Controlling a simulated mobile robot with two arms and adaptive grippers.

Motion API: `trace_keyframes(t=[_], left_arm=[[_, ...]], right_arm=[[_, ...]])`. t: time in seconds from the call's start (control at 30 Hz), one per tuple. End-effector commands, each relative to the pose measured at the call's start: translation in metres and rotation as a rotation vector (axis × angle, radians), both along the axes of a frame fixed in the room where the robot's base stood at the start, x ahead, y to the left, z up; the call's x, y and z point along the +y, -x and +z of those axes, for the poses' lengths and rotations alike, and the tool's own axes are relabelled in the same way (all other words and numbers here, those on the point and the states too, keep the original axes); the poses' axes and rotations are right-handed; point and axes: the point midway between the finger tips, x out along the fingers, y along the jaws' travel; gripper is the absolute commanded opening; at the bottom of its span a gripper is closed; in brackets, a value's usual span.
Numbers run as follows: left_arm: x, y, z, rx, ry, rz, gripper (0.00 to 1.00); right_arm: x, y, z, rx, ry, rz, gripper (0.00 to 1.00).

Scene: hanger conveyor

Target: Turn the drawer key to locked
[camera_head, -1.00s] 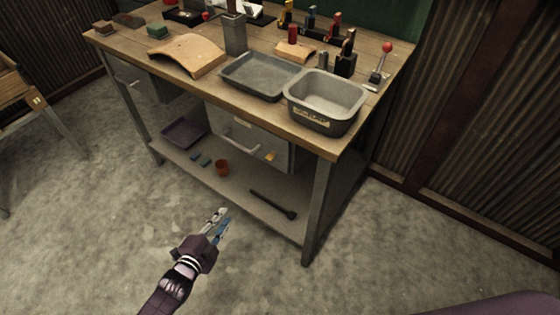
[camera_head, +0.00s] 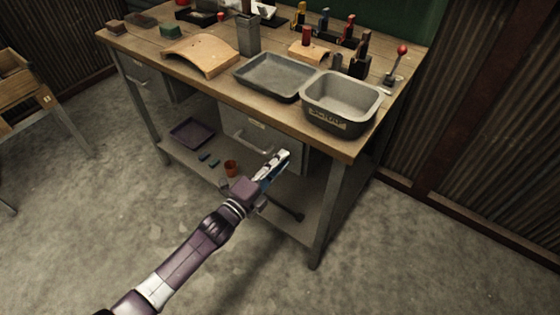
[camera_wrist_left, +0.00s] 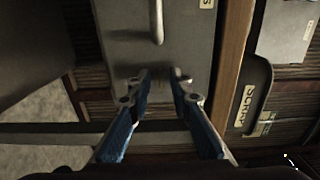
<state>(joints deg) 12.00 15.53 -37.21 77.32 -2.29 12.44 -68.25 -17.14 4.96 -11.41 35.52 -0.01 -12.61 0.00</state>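The grey drawer (camera_head: 235,125) hangs under the workbench, with a bar handle (camera_head: 250,143) on its front. The drawer front (camera_wrist_left: 120,48) and its handle (camera_wrist_left: 157,22) also show in the left wrist view. My left gripper (camera_head: 285,156) is in front of the lower right part of the drawer and covers the key's place in the head view. In the left wrist view its blue-padded fingers (camera_wrist_left: 158,78) are apart, tips close to the drawer front. The key is not clear there; only a small faint yellowish mark shows around the fingertips. My right gripper is not in view.
The workbench (camera_head: 215,93) carries a grey tray (camera_head: 270,92) and a scrap bin (camera_head: 318,120) above the drawer. A bench leg (camera_head: 326,210) stands right of my gripper.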

Motion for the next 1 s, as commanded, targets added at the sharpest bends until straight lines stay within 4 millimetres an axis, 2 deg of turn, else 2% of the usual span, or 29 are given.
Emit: trace_keyframes(t=[0.23, 0.43, 1.0], left_arm=[[-0.001, -0.001, 0.0, 0.0, 0.0, 0.0, 0.19], [0.0, -0.001, 0.0, 0.0, 0.0, 0.0, 0.0], [0.0, -0.001, 0.0, 0.044, 0.058, 0.001, 0.0]], right_arm=[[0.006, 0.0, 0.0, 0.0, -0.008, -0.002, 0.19], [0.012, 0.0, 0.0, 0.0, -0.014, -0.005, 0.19], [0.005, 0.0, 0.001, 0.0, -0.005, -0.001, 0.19]])
